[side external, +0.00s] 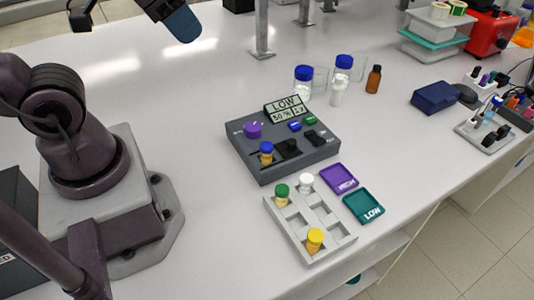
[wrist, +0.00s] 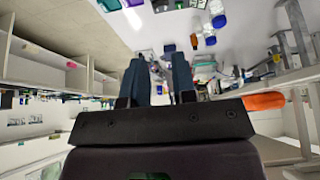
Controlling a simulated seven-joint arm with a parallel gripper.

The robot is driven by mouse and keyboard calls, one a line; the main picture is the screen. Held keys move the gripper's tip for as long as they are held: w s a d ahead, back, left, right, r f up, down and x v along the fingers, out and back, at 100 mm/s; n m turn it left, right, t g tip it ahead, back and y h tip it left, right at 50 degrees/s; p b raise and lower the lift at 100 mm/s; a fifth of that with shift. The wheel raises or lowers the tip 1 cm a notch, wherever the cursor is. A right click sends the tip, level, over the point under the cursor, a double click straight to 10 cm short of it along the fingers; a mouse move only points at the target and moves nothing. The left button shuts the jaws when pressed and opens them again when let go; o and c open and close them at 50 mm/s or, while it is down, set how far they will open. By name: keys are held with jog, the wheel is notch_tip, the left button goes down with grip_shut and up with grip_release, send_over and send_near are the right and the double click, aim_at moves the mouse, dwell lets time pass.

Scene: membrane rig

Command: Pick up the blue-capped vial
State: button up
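The blue-capped vial (side external: 266,153) has an amber body and stands upright in the front left part of the grey rig (side external: 310,155) in the side view. My gripper (side external: 184,28) is at the top of the side view, up and away from the vial, near the picture's edge. In the wrist view my gripper's two dark blue fingers (wrist: 159,62) are apart with nothing between them. I cannot make out the vial in the wrist view.
A grey rack (side external: 292,233) holds green-, white- and yellow-capped vials. Purple (side external: 339,179) and teal (side external: 363,207) trays lie beside it. Larger blue-capped bottles (side external: 303,82), clear glassware and an amber bottle (side external: 373,80) stand behind the rig. The table left of the rig is clear.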

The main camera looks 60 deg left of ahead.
jog(key=o, duration=0.6)
jog(key=m+y, duration=1.2)
jog(key=m, duration=1.1)
send_near(267, 150)
jog(key=x, duration=0.6)
jog(key=shift+r, duration=0.2)
jog(key=shift+x, duration=2.85)
